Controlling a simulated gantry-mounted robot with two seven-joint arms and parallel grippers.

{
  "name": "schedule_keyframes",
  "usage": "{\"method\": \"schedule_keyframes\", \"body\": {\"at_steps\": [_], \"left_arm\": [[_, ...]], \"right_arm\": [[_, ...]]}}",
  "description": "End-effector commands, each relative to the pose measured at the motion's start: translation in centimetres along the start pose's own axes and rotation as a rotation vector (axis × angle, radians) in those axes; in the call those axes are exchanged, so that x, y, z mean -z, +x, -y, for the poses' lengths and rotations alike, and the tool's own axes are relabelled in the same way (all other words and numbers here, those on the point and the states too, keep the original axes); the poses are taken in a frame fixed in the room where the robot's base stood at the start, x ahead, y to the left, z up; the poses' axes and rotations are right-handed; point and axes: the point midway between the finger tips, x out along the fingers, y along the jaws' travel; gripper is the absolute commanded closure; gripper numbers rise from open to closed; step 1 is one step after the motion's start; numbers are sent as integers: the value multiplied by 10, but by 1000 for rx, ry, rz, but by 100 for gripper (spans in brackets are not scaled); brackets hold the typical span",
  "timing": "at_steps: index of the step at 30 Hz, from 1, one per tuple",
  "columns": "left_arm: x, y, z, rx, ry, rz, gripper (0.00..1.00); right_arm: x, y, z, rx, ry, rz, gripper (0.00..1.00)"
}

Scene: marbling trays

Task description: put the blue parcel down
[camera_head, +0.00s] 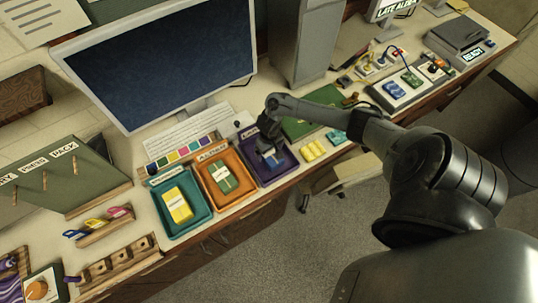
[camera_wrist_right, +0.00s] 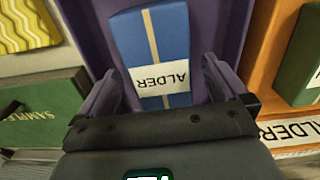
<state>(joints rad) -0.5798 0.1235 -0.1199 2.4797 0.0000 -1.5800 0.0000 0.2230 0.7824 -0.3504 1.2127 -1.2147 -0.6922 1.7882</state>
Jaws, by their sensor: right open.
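The blue parcel (camera_wrist_right: 165,40) has a pale stripe and a white ALDER label. It lies in the purple tray (camera_wrist_right: 88,25), which also shows in the head view (camera_head: 291,166). My right gripper (camera_head: 268,143) is over that tray. In the right wrist view its fingers (camera_wrist_right: 160,88) are spread, one on each side of the parcel's near end, with visible gaps. In the head view the gripper partly covers the parcel (camera_head: 273,157). My left gripper is not in view.
An orange tray (camera_head: 238,203) with a green parcel (camera_head: 223,176) stands left of the purple tray. Beyond it is a teal tray (camera_head: 205,213) with a yellow parcel (camera_head: 178,206). Yellow wavy blocks (camera_head: 313,151) and a green board (camera_head: 303,128) lie to the right. A monitor (camera_head: 165,65) stands behind.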

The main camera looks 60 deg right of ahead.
Motion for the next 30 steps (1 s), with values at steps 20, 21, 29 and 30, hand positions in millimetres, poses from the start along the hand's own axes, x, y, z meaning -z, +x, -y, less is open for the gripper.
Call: {"method": "schedule_keyframes", "body": {"at_steps": [20, 21, 29, 30], "left_arm": [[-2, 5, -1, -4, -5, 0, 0], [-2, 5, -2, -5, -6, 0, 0], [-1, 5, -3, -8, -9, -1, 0], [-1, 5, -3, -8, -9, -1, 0]], "right_arm": [[1, 25, 0, 0, -1, -2, 24], [1, 25, 0, 0, -1, -2, 31], [1, 25, 0, 0, -1, -2, 67], [1, 25, 0, 0, -1, -2, 67]]}}
